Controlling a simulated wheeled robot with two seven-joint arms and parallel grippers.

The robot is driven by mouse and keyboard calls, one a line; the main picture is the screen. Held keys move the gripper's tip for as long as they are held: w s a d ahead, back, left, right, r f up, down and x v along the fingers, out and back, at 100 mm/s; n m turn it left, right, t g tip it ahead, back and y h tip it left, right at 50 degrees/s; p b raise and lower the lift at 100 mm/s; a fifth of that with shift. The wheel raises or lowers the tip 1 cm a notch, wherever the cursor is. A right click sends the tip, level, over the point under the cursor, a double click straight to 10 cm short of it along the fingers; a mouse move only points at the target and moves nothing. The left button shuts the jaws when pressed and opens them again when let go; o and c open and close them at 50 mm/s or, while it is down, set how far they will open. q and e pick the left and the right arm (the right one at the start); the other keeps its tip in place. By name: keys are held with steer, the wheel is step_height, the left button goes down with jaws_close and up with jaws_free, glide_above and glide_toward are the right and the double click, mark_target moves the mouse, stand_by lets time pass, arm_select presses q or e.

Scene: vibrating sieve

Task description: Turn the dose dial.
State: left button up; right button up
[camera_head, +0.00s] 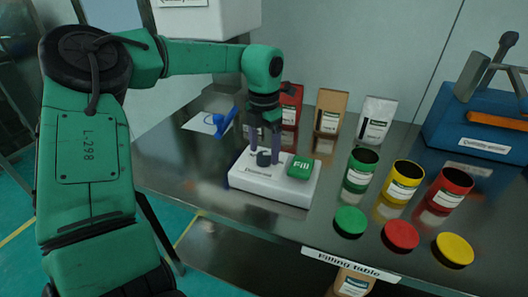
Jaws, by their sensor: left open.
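The dose dial (264,158) is a small dark knob on top of a white dosing unit (255,183), which stands on the steel table. A green button labelled "Fill" (300,167) is on the right part of the same unit. My left gripper (264,151) points down over the dial, with its two grey fingers open, one on each side of it. Whether the fingers touch the dial cannot be told. My right gripper is not in view.
A green can (360,171), a yellow can (402,183) and a red can (449,189) stand to the right, with green (350,221), red (401,235) and yellow (454,249) lids in front. Behind are red, brown and white bags (376,122). A blue machine (478,132) stands at far right.

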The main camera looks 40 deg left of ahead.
mark_target(264, 154)
arm_select(q)
step_height(264, 154, up, 13)
steer(key=p, duration=0.1)
steer(key=shift+r, duration=0.1)
stand_by(0.3)
